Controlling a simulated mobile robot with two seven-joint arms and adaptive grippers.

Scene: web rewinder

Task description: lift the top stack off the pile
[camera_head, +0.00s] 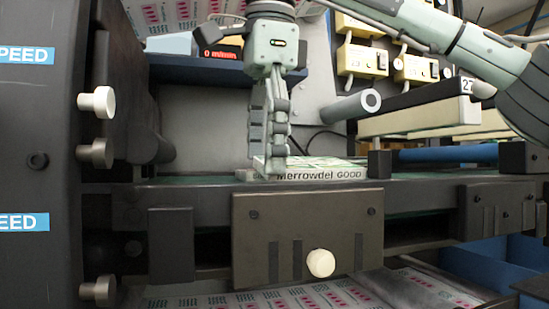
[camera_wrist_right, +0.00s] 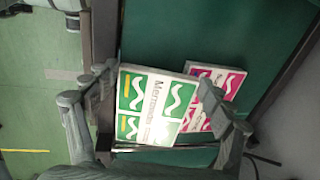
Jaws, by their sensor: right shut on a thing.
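The top stack (camera_head: 320,174) is a flat pack with green and white printing and a white band reading Merrowdel. It sits at the belt's height in the head view. In the right wrist view the stack (camera_wrist_right: 150,105) lies between the fingers of my right gripper (camera_wrist_right: 160,88). My right gripper (camera_head: 274,172) points down and is shut on the stack, its fingers hiding the stack's left part. A pink and white printed stack (camera_wrist_right: 228,80) shows partly from behind the green one; I cannot tell whether they touch. My left gripper is not in view.
The green belt (camera_wrist_right: 165,35) is clear beyond the stacks. A dark front plate with a cream knob (camera_head: 320,263) stands below the belt's near edge. A grey roller (camera_head: 350,106) juts out to the right of the gripper. Dark machine housing (camera_head: 40,150) stands at left.

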